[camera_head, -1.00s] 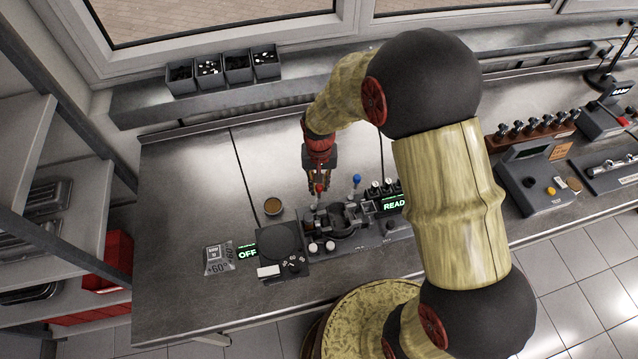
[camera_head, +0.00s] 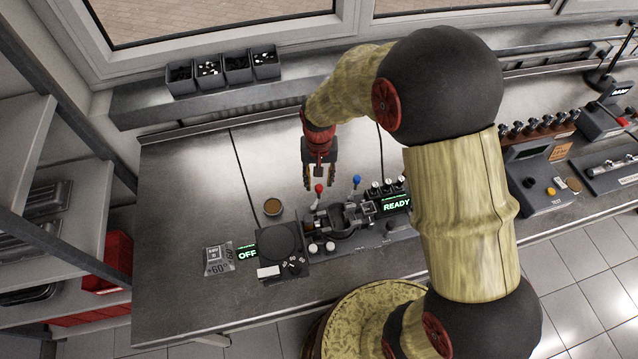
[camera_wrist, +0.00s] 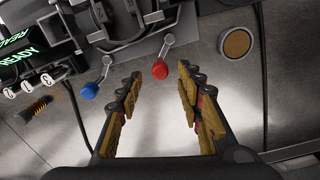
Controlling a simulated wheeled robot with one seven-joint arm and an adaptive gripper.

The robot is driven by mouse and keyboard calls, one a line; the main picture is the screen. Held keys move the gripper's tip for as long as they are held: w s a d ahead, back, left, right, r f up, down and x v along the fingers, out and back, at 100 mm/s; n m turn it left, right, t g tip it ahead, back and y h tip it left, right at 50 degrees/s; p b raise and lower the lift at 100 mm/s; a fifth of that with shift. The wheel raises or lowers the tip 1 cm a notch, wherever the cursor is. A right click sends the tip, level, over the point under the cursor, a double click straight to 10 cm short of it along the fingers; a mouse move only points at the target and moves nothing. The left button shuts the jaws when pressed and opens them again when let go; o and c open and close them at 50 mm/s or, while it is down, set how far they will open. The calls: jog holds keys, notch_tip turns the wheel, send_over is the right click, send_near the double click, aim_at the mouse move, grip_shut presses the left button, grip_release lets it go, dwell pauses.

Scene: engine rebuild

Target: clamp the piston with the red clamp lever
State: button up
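The red clamp lever (camera_head: 318,189) stands on the left of the clamping fixture (camera_head: 343,221). In the wrist view its red knob (camera_wrist: 160,70) lies between and a little beyond my fingertips. My gripper (camera_head: 319,185) is open, just behind the red knob in the head view, with no visible contact. In the wrist view my gripper's fingers (camera_wrist: 158,72) are spread apart and empty. A blue-knobbed lever (camera_head: 356,181) stands to the right; its knob also shows in the wrist view (camera_wrist: 90,91). I cannot clearly make out the piston in the fixture.
A green READY display (camera_head: 397,206) is right of the fixture. A dark round heater plate (camera_head: 277,241) with an OFF display (camera_head: 247,255) is left. A small round brown-filled cup (camera_head: 272,206) stands behind it. The bench behind the fixture is mostly clear.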

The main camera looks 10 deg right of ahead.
notch_tip(320, 180, up, 9)
dwell(0.3)
dwell(0.5)
jog(key=s+d+r+n+t+b, duration=0.1)
jog(key=s+r+t+b, duration=0.1)
jog(key=s, duration=0.4)
jog(key=s+d+r+t+b, duration=0.1)
jog(key=s+d+r+b, duration=0.1)
jog(key=s+b, duration=0.3)
jog(key=s+d+r+n+t+b, duration=0.1)
jog(key=s+r+b, duration=0.3)
jog(key=s, duration=0.5)
jog(key=shift+s+d+r+n+t, duration=0.15)
jog(key=shift+s+d+n+t, duration=0.15)
jog(key=shift+d+t, duration=0.45)
jog(key=shift+w, duration=0.1)
